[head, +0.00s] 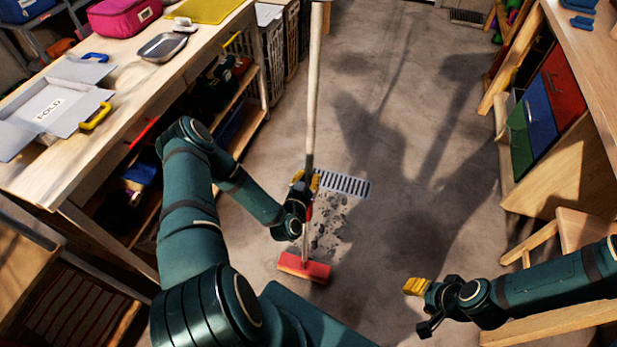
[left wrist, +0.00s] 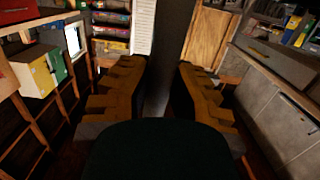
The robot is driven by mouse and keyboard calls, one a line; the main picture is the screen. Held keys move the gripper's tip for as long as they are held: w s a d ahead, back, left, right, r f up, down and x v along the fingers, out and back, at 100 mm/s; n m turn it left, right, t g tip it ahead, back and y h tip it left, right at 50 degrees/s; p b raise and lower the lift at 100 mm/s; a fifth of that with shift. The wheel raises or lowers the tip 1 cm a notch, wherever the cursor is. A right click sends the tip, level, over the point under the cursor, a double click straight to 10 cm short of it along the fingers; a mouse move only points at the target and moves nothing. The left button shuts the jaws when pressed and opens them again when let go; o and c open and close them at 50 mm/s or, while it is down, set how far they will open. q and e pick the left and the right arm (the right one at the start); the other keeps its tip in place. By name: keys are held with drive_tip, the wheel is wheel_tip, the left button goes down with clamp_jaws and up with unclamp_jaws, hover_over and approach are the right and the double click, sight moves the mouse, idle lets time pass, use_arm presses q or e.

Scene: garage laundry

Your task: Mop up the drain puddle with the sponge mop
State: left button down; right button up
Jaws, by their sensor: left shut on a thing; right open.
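The sponge mop's long pale handle (head: 314,90) stands nearly upright in the head view. Its red sponge head (head: 305,268) rests on the concrete floor. My left gripper (head: 306,182) is shut on the lower handle. In the left wrist view its yellow fingers (left wrist: 165,90) stand on both sides of the dark handle (left wrist: 172,60). The dark, broken puddle patch (head: 328,225) lies on the floor just beyond the sponge head, beside the drain grate (head: 345,183). The handle and my gripper hide part of both. My right gripper (head: 418,305) is open and empty at the lower right.
A wooden workbench (head: 120,125) on the left bears a grey folding board, a tray and a pink case (head: 122,14). A wooden unit with coloured drawers (head: 540,115) and a stool (head: 575,232) are on the right. The middle floor is clear.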

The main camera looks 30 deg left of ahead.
use_arm(q)
drive_tip(key=shift+f+b, duration=0.45)
drive_tip(key=shift+f, duration=0.15)
use_arm(e)
drive_tip(key=shift+f, duration=0.45)
use_arm(q)
drive_tip(key=shift+w, duration=0.1)
